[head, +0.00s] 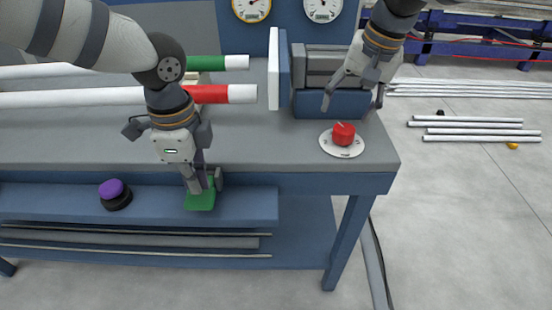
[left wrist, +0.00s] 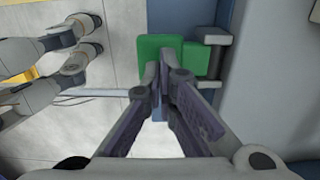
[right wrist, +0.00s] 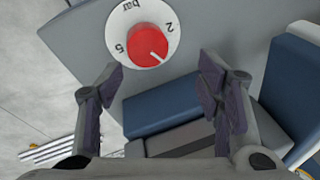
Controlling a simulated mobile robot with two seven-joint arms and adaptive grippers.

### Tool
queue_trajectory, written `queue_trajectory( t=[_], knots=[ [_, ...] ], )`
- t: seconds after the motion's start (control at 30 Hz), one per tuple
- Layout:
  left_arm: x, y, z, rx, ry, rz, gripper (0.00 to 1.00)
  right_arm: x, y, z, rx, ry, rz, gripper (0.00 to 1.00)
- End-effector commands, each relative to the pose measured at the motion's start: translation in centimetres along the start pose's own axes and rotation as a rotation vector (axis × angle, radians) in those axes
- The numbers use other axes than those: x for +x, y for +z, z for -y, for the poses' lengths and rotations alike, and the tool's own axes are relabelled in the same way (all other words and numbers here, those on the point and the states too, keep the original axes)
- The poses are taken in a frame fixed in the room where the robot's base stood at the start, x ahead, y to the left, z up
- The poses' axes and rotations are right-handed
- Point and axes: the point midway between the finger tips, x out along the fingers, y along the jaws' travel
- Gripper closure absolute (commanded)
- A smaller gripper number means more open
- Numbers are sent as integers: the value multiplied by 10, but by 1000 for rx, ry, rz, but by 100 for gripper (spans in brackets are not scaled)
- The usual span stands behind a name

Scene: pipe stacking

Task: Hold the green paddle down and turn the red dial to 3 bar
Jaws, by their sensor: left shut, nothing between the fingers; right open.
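The green paddle (head: 200,200) sits at the front edge of the blue lower shelf. My left gripper (head: 205,186) points down at it with closed, empty fingers; in the left wrist view the tips overlap the green paddle (left wrist: 158,46). I cannot tell whether they press on it. The red dial (head: 343,133) sits on a round white scale plate at the bench's right front corner. My right gripper (head: 352,103) is open above and behind it. In the right wrist view the red dial (right wrist: 142,50) shows beyond the open fingers, its white mark pointing lower right; "2", "5" and "bar" are visible.
A purple and black round knob (head: 113,193) sits left of the paddle. Red-banded (head: 205,94) and green-banded (head: 205,63) pipes lie on the bench. A blue and grey block (head: 335,90) stands behind the dial. Two gauges (head: 251,9) (head: 323,9) are at the back. White pipes lie on the floor.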

Motion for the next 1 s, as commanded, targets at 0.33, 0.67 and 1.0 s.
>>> queue_trajectory(
  t=[0.33, 0.67, 1.0],
  knots=[
    [-6, 0, 1, -1, -2, 0, 100, -1, 0, 0, 0, 0, 1, 40],
    [-50, 0, 1, 0, -3, -1, 100, -1, 0, 0, 0, 0, 0, 40],
    [-93, 0, 0, -1, -2, 0, 100, -1, 0, 0, 0, 0, 0, 40]
  ],
)
